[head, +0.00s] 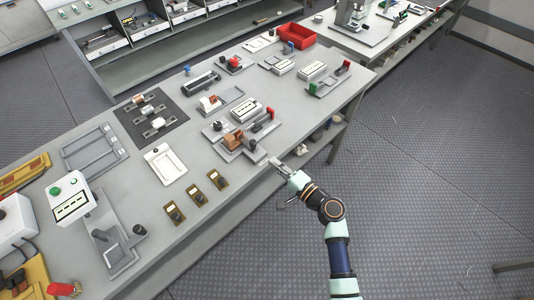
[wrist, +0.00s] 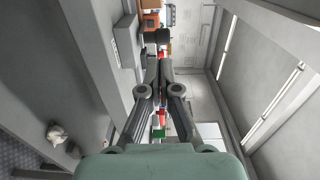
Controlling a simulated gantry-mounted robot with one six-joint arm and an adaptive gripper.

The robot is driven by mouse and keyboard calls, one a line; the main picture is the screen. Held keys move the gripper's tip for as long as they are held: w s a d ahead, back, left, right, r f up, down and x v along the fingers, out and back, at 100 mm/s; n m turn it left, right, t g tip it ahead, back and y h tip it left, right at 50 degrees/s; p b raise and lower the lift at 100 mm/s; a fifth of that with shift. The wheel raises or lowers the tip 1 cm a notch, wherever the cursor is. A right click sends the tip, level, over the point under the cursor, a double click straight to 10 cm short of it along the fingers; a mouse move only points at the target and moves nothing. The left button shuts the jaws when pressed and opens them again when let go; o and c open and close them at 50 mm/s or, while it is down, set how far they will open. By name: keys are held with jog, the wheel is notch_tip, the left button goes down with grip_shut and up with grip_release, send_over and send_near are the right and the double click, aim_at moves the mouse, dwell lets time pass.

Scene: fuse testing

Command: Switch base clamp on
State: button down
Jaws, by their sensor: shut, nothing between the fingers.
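A grey fixture plate (head: 232,155) near the front edge of the table carries a brown block (head: 233,140) and a dark knob (head: 253,144). Which part is the base clamp's switch I cannot tell. My gripper (head: 270,163) is shut and empty beside the fixture's right side, at the table's front edge. In the wrist view my gripper's fingertips (wrist: 162,60) are together, just below a dark round knob (wrist: 157,36) in the picture. An orange-brown block (wrist: 150,20) shows beyond. Whether the fingers touch the knob is unclear.
A meter box (head: 246,110) and a red-handled part (head: 263,120) stand behind the fixture. Several small brass-coloured units (head: 195,194) lie to its left. A red-and-green clamp fixture (head: 328,82) stands to the right. Floor is clear in front.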

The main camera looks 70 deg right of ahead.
jog(key=v, duration=0.6)
jog(key=shift+s, duration=0.2)
jog(key=shift+a, duration=0.15)
jog(key=w+a+r+n+g+y, duration=0.1)
jog(key=w+a+r+n+y, duration=0.2)
jog(key=w+a+n, duration=0.5)
jog(key=w+a+r+n+g+y, duration=0.1)
jog(key=w+a+r+n+y, duration=0.35)
jog(key=a, duration=0.55)
jog(key=w+a+r+n+g+y, duration=0.1)
jog(key=w+a+r+n+y, duration=0.15)
jog(key=w+a+n, duration=0.55)
jog(key=s+a+r+n+h, duration=0.1)
jog(key=a+r+n, duration=0.1)
jog(key=a+r, duration=0.35)
jog(key=a+r+n+h, duration=0.1)
jog(key=a+r, duration=0.2)
jog(key=a, duration=0.6)
notch_tip(320, 180, up, 32)
jog(key=d+p, duration=0.1)
jog(key=p, duration=3.1)
jog(key=shift+d+f+p, duration=0.15)
jog(key=shift+f+p, duration=0.1)
jog(key=shift+p, duration=0.05)
